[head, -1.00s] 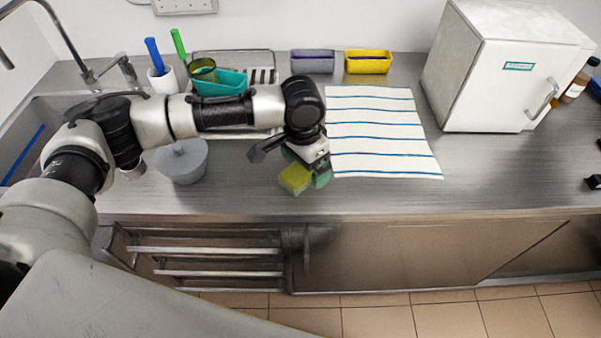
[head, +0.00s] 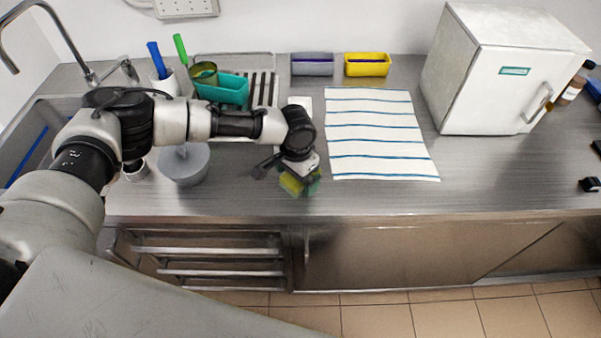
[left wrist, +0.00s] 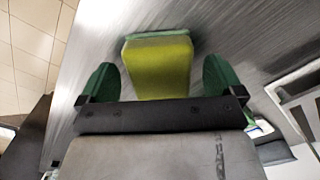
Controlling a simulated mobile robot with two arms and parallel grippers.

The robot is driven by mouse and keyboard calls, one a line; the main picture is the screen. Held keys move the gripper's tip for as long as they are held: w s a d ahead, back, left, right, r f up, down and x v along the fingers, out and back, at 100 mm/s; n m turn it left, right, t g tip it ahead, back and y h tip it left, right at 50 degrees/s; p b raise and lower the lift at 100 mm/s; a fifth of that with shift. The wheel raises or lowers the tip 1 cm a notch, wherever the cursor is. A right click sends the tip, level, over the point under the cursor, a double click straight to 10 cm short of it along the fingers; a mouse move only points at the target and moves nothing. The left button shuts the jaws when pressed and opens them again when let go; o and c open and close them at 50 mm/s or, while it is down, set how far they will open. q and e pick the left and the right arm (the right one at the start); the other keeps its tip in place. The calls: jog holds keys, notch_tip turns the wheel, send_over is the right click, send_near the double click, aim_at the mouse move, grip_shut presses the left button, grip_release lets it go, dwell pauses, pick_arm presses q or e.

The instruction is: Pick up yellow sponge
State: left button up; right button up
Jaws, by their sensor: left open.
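The yellow sponge (head: 291,184) lies on the steel counter near its front edge, left of the striped cloth. My left gripper (head: 299,187) is over it, pointing down, and partly hides it in the head view. In the left wrist view the sponge (left wrist: 158,68) shows yellow-green with a green layer along its far edge. It sits between the two green fingertips (left wrist: 162,80), with a gap on each side. The left gripper is open. My right gripper is not in view.
A white cloth with blue stripes (head: 378,135) lies just right of the gripper. A grey round pot (head: 183,166) stands to the left. A teal bin (head: 222,90), grey bin (head: 312,64) and yellow bin (head: 367,65) stand behind. A white freezer (head: 490,75) stands at the right.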

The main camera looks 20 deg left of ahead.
pick_arm(q)
jog(key=shift+f, duration=0.55)
jog(key=c, duration=1.1)
